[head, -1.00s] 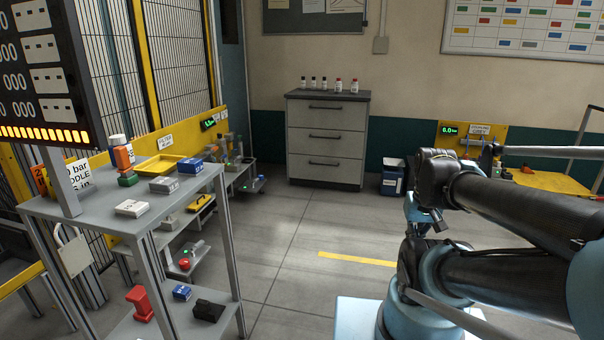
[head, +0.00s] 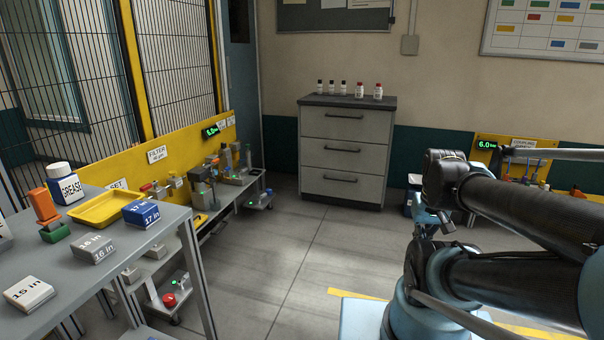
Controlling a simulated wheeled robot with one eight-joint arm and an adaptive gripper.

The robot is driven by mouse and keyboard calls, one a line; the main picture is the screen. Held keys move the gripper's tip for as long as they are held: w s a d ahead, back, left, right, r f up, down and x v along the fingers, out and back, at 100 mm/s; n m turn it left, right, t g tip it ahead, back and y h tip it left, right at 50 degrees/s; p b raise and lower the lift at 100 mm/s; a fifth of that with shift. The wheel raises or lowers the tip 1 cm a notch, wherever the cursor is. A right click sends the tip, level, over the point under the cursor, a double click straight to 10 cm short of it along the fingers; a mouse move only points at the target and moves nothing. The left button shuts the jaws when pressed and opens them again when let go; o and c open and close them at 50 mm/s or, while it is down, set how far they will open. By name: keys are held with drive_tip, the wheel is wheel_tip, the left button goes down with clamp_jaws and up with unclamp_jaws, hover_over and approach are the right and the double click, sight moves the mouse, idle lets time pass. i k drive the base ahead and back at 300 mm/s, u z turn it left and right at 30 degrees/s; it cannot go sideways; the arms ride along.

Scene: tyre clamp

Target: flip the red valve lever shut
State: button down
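A small red lever-like part (head: 147,187) shows on the low yellow panel (head: 112,168) at the left, beside brass-coloured fittings (head: 163,191). It looks like the red valve lever, but it is too small to tell how it is turned. The grey shelf unit and its goods stand in front of that part of the panel and hide its lower side. My arm (head: 520,215) fills the right side of the head view, folded, with its dark links running out of the picture. My gripper is not in view.
A grey shelf unit (head: 70,290) at the near left carries a yellow tray (head: 98,208), a grease bottle (head: 65,185) and several boxes. A drawer cabinet (head: 342,155) stands at the back wall. The floor (head: 290,260) between is clear.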

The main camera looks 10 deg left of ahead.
sight(148, 186)
drive_tip(key=u, duration=0.2)
drive_tip(key=i, duration=1.1)
drive_tip(key=u, duration=0.8)
drive_tip(key=i, duration=1.15)
drive_tip(key=u, duration=0.9)
drive_tip(key=i, duration=0.8)
drive_tip(key=u, duration=0.3)
